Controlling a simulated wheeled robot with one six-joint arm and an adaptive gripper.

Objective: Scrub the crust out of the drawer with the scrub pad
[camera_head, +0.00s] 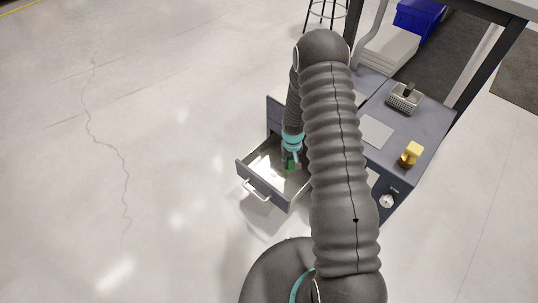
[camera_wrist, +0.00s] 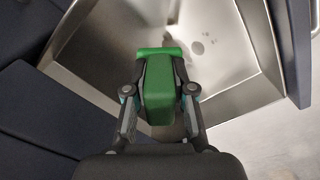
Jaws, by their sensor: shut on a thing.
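The drawer (camera_head: 246,172) is pulled open from the cabinet and has a pale metal inside; its inner wall (camera_wrist: 95,50) also shows in the wrist view. My gripper (camera_head: 290,162) reaches down into the drawer. In the wrist view my gripper (camera_wrist: 159,95) is shut on the green scrub pad (camera_wrist: 158,98), with a finger on each side. The pad shows as a small green patch (camera_head: 290,167) in the head view. Greyish spots of crust (camera_wrist: 197,47) lie on the drawer floor beyond the pad. I cannot tell whether the pad touches the floor.
The cabinet top (camera_head: 425,130) holds a metal basket (camera_head: 404,97), a light flat plate (camera_head: 377,131) and a yellow-topped object (camera_head: 411,154). A blue bin (camera_head: 418,18) and a stool (camera_head: 326,10) stand behind. The floor left of the drawer is clear. My arm hides part of the cabinet.

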